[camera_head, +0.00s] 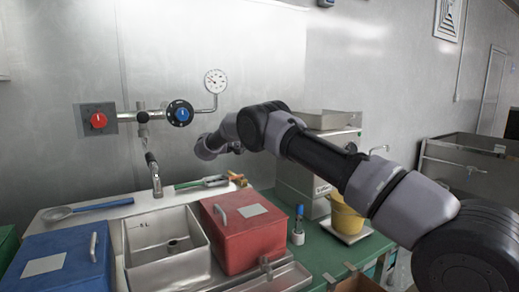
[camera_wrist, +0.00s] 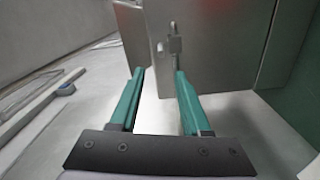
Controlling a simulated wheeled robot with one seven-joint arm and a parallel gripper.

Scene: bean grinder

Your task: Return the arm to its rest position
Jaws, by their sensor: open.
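My arm (camera_head: 320,150) reaches from the lower right of the head view across the middle to the left, above the counter. Its far end bends near the wall, behind the red box. I cannot make out my gripper's fingers clearly in the head view. In the wrist view my gripper (camera_wrist: 157,72) shows two teal fingers, apart, with nothing between them. A grey metal box-like body with a small latch-like fitting (camera_wrist: 172,42) is beyond the fingertips. I cannot tell whether the fingers touch it.
A yellow bucket (camera_head: 345,218) stands close beside the arm by a steel machine (camera_head: 296,190). Wall pipes carry a red valve (camera_head: 98,120) and blue valve (camera_head: 181,113).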

